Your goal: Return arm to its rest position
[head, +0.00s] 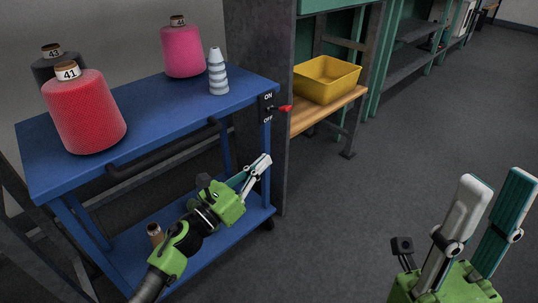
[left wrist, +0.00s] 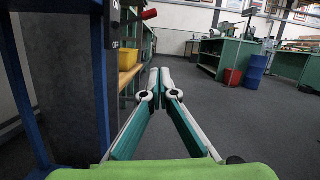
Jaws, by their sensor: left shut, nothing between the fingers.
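My left gripper (head: 262,166) is in front of the right end of the blue cart, below its top shelf, with its fingers pointing up and to the right. In the left wrist view its fingertips (left wrist: 160,72) meet with nothing between them. My right gripper (head: 500,190) is at the lower right of the head view, pointing up over bare floor. Its two fingers stand apart and nothing shows between them.
The blue cart (head: 160,105) holds yarn cones, including red (head: 85,115) and pink (head: 183,52), and a grey striped cone (head: 218,75). A red switch lever (head: 284,108) is on the post. A yellow bin (head: 326,80) sits on a wooden shelf. Floor at right is clear.

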